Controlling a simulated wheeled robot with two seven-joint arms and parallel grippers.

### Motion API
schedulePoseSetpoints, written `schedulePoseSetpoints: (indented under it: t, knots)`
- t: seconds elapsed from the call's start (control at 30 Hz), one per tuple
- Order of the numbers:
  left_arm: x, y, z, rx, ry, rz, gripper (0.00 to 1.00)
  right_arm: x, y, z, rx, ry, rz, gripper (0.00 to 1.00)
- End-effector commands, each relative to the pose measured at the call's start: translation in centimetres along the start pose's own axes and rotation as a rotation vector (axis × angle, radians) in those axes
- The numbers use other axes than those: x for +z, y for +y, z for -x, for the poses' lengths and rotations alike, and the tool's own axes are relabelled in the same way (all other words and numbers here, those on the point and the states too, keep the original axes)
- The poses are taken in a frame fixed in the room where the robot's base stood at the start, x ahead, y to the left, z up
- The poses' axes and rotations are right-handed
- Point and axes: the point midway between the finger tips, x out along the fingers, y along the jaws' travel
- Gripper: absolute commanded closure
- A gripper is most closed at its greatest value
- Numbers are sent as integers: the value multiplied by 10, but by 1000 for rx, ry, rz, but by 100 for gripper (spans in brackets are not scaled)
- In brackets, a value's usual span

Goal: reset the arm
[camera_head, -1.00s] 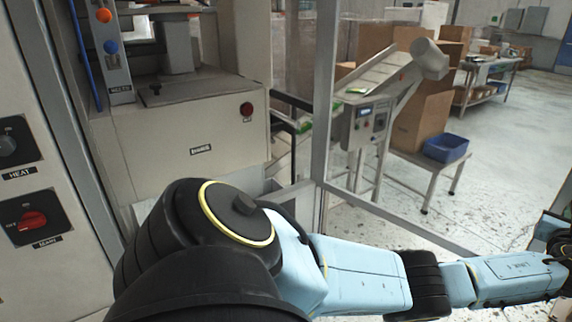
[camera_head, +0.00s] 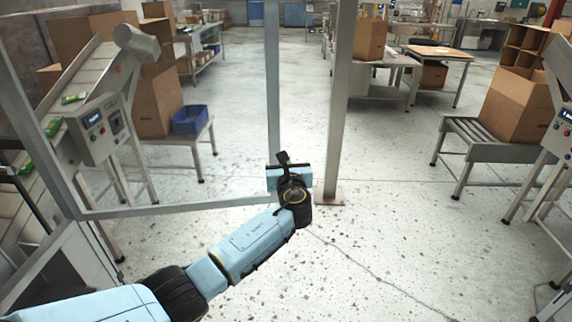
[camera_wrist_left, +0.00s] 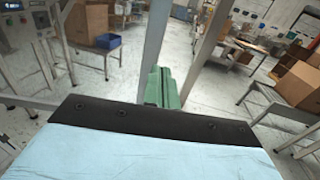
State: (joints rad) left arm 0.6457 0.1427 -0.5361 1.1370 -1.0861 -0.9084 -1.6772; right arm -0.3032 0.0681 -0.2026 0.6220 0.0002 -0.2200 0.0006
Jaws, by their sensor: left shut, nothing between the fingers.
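My left arm comes in from the lower left of the head view and reaches to the middle, its light blue forearm over the speckled floor. My left gripper (camera_head: 284,157) is at its far end, small and partly hidden behind the wrist. In the left wrist view the green fingers of the left gripper (camera_wrist_left: 163,84) are together with nothing between them. No object touches them that I can see. My right arm and gripper are in neither current view.
A grey metal post (camera_head: 343,95) and a framed panel stand just beyond the gripper. A sloped conveyor machine (camera_head: 100,130) and a blue bin (camera_head: 192,119) are at left. A roller table (camera_head: 480,138) with a cardboard box (camera_head: 516,106) is at right. The floor (camera_head: 400,240) between is clear.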

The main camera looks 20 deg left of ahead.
Motion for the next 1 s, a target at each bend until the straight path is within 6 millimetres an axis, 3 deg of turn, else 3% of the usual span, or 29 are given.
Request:
schedulePoseSetpoints:
  t: [0.1,0.3,0.5,0.6,0.67,0.77,0.87,1.0]
  knots:
    - [0,-1,21,-1,1,0,100,-1,4,6,5,0,2,62]
    - [0,-1,44,-1,0,-1,100,0,10,9,13,-2,4,62]
    - [0,-1,51,1,1,-1,100,0,12,10,15,-2,3,62]
    - [-13,0,52,-3,27,18,100,0,12,10,15,-2,3,62]
    - [-33,3,54,-8,71,51,100,0,12,10,15,-2,3,62]
    - [-89,13,63,-11,193,152,100,0,12,10,15,-2,3,62]
    - [-160,29,82,11,354,303,100,0,12,10,15,-2,3,62]
    - [-256,57,126,99,574,538,100,0,12,10,15,-2,3,62]
